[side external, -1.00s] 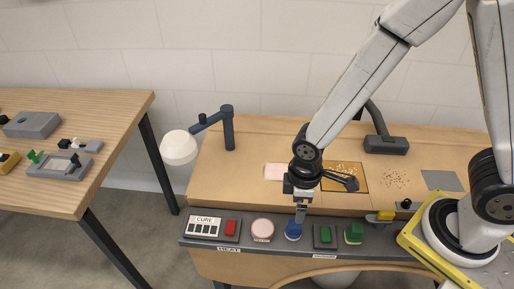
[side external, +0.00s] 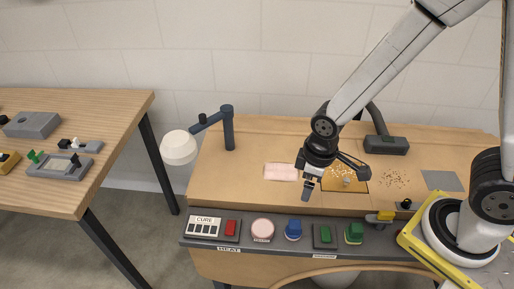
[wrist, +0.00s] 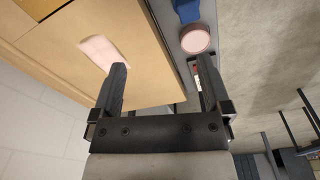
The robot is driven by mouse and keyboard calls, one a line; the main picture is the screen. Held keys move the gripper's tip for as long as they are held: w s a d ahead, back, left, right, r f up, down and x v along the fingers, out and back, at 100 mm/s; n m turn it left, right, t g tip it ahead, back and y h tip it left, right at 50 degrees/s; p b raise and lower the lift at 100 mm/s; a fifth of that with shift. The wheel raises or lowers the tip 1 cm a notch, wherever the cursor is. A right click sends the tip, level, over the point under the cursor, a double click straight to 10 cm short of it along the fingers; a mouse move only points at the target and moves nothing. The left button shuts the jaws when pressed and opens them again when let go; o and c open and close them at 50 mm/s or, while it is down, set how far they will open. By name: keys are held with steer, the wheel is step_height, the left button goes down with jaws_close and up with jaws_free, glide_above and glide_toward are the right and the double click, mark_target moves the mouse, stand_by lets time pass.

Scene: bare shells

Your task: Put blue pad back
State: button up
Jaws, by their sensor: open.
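The blue piece (side external: 293,230) sits on the grey control strip, between a round pink button and a green switch. It looks like a block on a round base, and it is partly cut off at the top of the wrist view (wrist: 186,10). No other clearly blue pad is in view. My gripper (side external: 307,190) is open and empty above the wooden bench top, behind the strip and apart from the blue piece. The fingers also show spread in the wrist view (wrist: 162,75).
The strip (side external: 375,237) also carries the pink button (side external: 262,228), a red switch (side external: 231,228) and green controls (side external: 354,232). A pink pad (side external: 281,172) lies left of my gripper. A speckled tray (side external: 345,184), a grey square (side external: 442,181) and a lamp (side external: 179,148) are on the bench.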

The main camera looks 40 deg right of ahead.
steer(key=d+r+m+t, duration=0.1)
steer(key=d+r+m, duration=0.4)
steer(key=d, duration=0.3)
steer(key=shift+s+d+r+m+t, duration=0.2)
steer(key=shift+s+d+m+t, duration=0.15)
steer(key=shift+m, duration=0.25)
